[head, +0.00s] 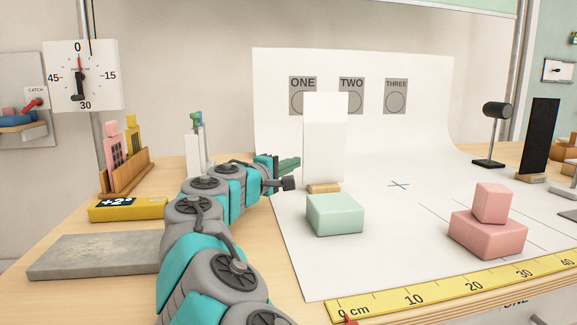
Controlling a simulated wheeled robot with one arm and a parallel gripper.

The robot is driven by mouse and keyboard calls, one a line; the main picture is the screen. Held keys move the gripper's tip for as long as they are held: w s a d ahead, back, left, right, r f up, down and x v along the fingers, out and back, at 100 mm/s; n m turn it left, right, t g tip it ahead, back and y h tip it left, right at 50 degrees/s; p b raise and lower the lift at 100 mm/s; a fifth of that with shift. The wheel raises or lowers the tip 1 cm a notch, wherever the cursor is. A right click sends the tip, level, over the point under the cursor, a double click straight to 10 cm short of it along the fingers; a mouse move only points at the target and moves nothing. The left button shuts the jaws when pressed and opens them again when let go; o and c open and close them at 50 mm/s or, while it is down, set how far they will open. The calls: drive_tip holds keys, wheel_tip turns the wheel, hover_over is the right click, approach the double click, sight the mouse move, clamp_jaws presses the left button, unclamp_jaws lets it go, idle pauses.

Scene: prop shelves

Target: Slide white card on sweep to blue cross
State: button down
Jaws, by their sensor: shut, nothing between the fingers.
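The white card (325,130) stands upright in a small wooden foot (323,188) on the white sweep (365,262). The blue cross (399,184) is marked on the sweep, to the right of the card with bare paper between them. My gripper (290,172) is just left of the card's lower part, shut and empty. Its fingers are small and partly hidden by my wrist; I cannot tell whether it touches the card.
A mint block (335,214) sits in front of the card's foot. Stacked pink blocks (488,232) are at right, and a yellow ruler (460,290) runs along the front. A black panel (540,140) stands far right. A grey slab (95,257) and yellow box (128,208) lie left.

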sight(325, 160)
drive_tip(key=shift+d, duration=0.1)
drive_tip(key=d, duration=0.2)
drive_tip(key=w+d, duration=0.1)
drive_tip(key=d, duration=0.1)
drive_tip(key=w+d+b, duration=0.1)
drive_tip(key=d, duration=0.2)
drive_tip(key=shift+a, duration=0.1)
